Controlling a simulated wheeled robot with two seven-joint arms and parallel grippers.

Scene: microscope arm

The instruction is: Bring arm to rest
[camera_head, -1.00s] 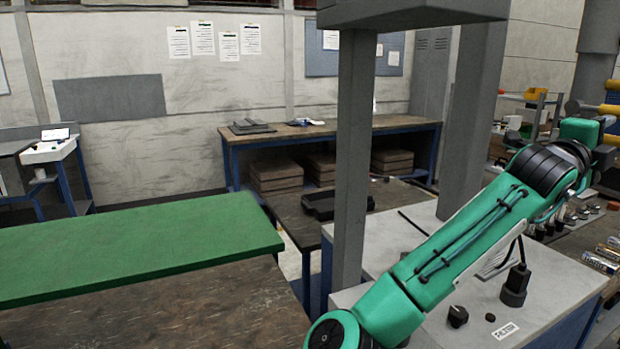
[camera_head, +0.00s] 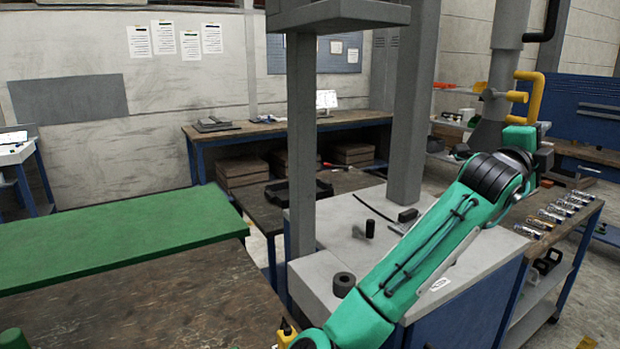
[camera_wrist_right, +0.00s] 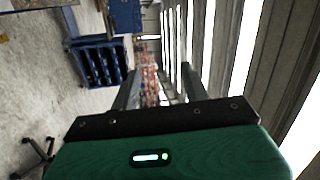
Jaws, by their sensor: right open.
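My right arm (camera_head: 430,250) is green with black joints and reaches from the bottom middle up to the right in the head view. It passes in front of the light grey bench top (camera_head: 318,275). In the right wrist view my right gripper (camera_wrist_right: 158,88) has its two dark fingers apart, with nothing between them. In the head view I cannot make out its fingertips beyond the black joint. My left gripper is out of view. No object of the task is clearly told apart.
Grey posts (camera_head: 301,150) carry an overhead plate (camera_head: 345,12) beside my arm. A black ring-like part (camera_head: 344,285) and a small cylinder (camera_head: 370,229) stand on the bench. A yellow pipe (camera_head: 537,95) is near the black joint. A green table (camera_head: 110,235) is left.

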